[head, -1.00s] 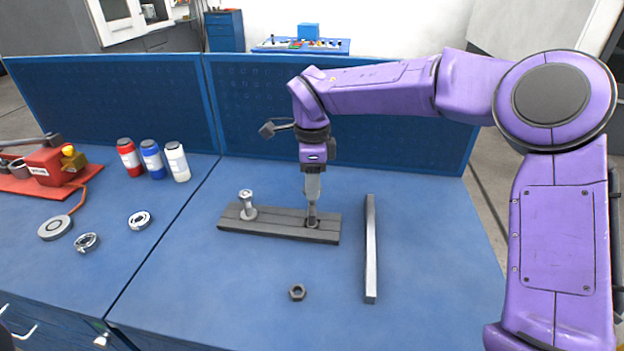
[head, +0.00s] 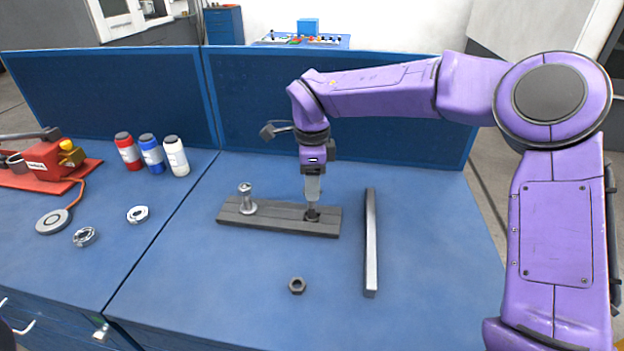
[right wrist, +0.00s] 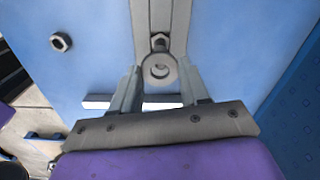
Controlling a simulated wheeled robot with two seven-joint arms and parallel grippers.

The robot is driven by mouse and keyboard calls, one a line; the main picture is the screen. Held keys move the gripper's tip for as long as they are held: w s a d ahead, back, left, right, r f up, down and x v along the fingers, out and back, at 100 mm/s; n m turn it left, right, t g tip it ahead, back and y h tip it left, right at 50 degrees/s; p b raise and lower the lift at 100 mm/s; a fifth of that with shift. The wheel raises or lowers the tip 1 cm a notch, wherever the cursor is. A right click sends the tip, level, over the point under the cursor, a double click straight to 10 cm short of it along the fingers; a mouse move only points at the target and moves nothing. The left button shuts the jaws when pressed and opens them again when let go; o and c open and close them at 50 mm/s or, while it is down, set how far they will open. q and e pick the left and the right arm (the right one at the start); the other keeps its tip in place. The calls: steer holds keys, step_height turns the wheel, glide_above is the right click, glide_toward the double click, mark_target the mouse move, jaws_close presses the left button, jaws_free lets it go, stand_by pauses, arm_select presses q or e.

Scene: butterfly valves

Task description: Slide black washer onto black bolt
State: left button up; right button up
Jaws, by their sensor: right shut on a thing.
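My right gripper (head: 312,204) points straight down over the right end of a dark grey plate (head: 280,225). In the right wrist view, its two fingers are shut on the washer (right wrist: 150,76), a grey ring held flat between the fingertips. Something shows inside the washer's hole, but I cannot tell how far the washer is on a bolt. The black bolt is hidden under the gripper in the head view. My left gripper is not in view.
A dark nut (head: 297,285) lies in front of the plate. A long metal bar (head: 370,245) lies to its right. Two silver rings (head: 138,214) and a grey disc (head: 53,222) lie at left. Several bottles (head: 151,156) stand behind them. Blue panels close off the back.

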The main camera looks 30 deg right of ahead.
steer(key=shift+p, duration=0.35)
stand_by(0.4)
steer(key=shift+f, duration=0.8)
stand_by(0.9)
steer(key=o, duration=1.1)
steer(key=shift+o, duration=0.2)
step_height(320, 180, up, 11)
steer(key=shift+f, duration=0.2)
